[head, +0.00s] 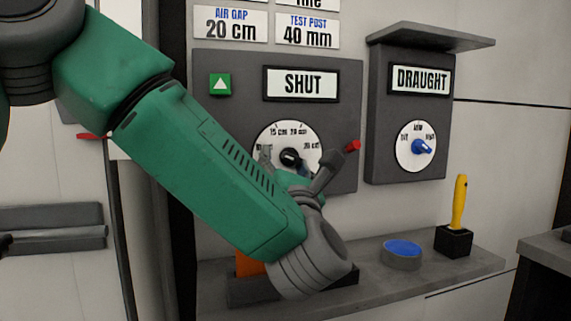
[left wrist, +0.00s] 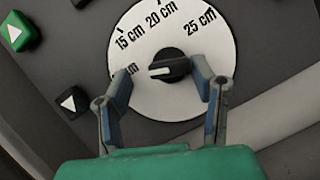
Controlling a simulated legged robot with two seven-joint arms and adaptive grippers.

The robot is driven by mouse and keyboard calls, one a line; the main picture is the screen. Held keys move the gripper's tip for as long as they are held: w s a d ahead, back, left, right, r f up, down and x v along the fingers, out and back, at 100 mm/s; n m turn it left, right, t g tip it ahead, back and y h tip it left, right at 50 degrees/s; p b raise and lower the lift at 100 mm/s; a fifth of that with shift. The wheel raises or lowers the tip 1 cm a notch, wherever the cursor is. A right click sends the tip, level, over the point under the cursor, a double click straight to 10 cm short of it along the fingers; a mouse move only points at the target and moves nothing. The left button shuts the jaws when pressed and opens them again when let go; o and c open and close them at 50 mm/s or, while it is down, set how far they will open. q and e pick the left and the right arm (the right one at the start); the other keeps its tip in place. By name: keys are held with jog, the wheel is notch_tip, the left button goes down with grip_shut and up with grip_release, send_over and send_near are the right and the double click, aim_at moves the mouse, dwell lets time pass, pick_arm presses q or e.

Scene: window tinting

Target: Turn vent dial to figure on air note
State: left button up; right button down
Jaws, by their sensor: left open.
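The vent dial is a white round face (head: 281,131) on a dark panel, under a sign reading SHUT (head: 301,84). In the left wrist view its face (left wrist: 150,25) shows 15 cm, 20 cm and 25 cm; another label at the left is partly hidden by a finger. The black knob (left wrist: 173,67) has a white mark pointing left, toward that hidden label. My left gripper (left wrist: 162,82) is open, with a finger on each side of the knob and gaps visible. The air note (head: 230,26) reads AIR GAP 20 cm. My right gripper is not in view.
A green triangle button (head: 220,84) and a black triangle button (left wrist: 73,102) are left of the dial. Right are the DRAUGHT panel (head: 407,170) with a blue knob (head: 422,147), a blue button (head: 402,248) and a yellow-handled tool (head: 460,202). A TEST POST note (head: 307,31) reads 40 mm.

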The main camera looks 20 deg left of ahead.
pick_arm(q)
jog(key=shift+d+r, duration=0.15)
jog(key=shift+d, duration=1)
jog(key=shift+c, duration=1.2)
jog(key=shift+d, duration=0.25)
jog(key=c, duration=0.7)
jog(key=shift+s+a, duration=0.1)
jog(key=shift+s, duration=0.05)
jog(key=shift+c, duration=1)
jog(key=shift+a, duration=0.55)
jog(key=shift+d, duration=0.1)
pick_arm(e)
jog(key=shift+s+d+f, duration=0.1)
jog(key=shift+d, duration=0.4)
pick_arm(q)
jog(key=shift+d, duration=0.15)
